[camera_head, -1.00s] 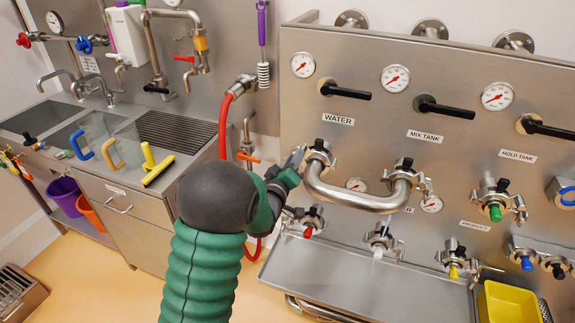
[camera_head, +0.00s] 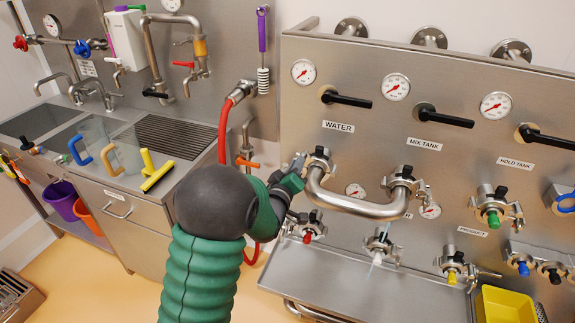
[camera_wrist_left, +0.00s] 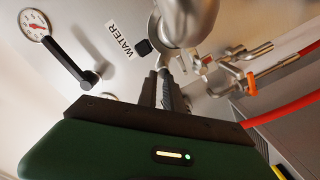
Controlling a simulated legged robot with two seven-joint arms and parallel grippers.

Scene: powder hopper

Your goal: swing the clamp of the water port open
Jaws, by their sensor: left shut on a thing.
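The water port clamp (camera_head: 319,158) is a metal ring with a black knob, below the WATER label. It holds the left end of a bent steel pipe (camera_head: 358,207) against the panel. My left gripper (camera_head: 297,166) reaches the clamp from its left side and is shut on part of it. In the left wrist view the fingers (camera_wrist_left: 165,88) meet at the clamp's edge, just below the black knob (camera_wrist_left: 143,47). The exact part between the fingertips is hard to make out. My arm hides some of the panel's lower left. My right gripper is not in view.
The pipe's other end sits in a second clamp (camera_head: 402,178) under MIX TANK. Several capped ports line the panel above a steel tray (camera_head: 350,283). A red hose (camera_head: 223,128) hangs at the left. A yellow bin (camera_head: 508,305) stands at the lower right.

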